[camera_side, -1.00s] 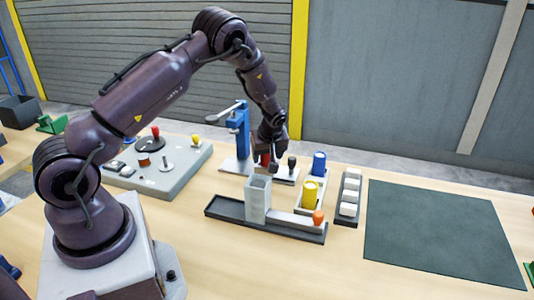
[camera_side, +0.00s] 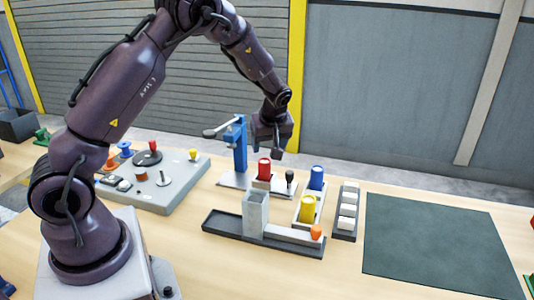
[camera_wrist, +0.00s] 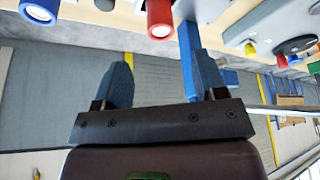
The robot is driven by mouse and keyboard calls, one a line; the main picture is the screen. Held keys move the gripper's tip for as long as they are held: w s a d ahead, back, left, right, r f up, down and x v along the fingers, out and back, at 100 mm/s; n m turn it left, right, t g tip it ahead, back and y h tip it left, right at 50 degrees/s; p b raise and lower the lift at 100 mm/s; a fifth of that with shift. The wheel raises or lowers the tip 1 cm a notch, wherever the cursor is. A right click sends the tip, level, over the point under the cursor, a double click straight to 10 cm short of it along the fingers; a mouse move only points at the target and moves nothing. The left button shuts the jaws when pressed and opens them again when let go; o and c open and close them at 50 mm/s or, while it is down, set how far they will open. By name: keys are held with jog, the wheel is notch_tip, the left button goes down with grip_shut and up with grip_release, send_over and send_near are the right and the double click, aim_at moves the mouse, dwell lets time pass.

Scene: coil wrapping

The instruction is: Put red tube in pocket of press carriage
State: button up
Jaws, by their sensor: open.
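The red tube (camera_side: 264,169) stands upright at the press carriage (camera_side: 262,184), on the grey base of the blue lever press (camera_side: 240,150). Its lower end appears set into the carriage; how deep it sits cannot be told. My gripper (camera_side: 277,151) is above and slightly right of the tube, apart from it. In the wrist view, the red tube (camera_wrist: 160,18) shows at the top, beyond the two open fingers (camera_wrist: 162,82), with nothing between them.
A black-knobbed handle (camera_side: 290,176) stands right of the red tube. Blue (camera_side: 316,178) and yellow (camera_side: 307,208) tubes stand in a pale holder. A grey hopper (camera_side: 255,212) stands in front. A dark mat (camera_side: 440,240) at right is clear.

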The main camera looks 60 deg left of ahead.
jog(key=s+d+r+m+t+h, duration=0.1)
jog(key=s+d+r+m+h, duration=0.1)
jog(key=s+d+r+m, duration=0.35)
jog(key=s+d+r+m+t+h, duration=0.1)
jog(key=s+d+r+m+t, duration=0.15)
jog(key=d+r, duration=0.55)
jog(key=s+d+r+m, duration=0.3)
jog(key=s+m, duration=0.1)
jog(key=s, duration=0.3)
jog(key=s+d+r+m+t+h, duration=0.1)
jog(key=s+d+r+m, duration=0.2)
jog(key=s, duration=0.5)
jog(key=shift+m, duration=0.4)
jog(key=shift+r, duration=0.15)
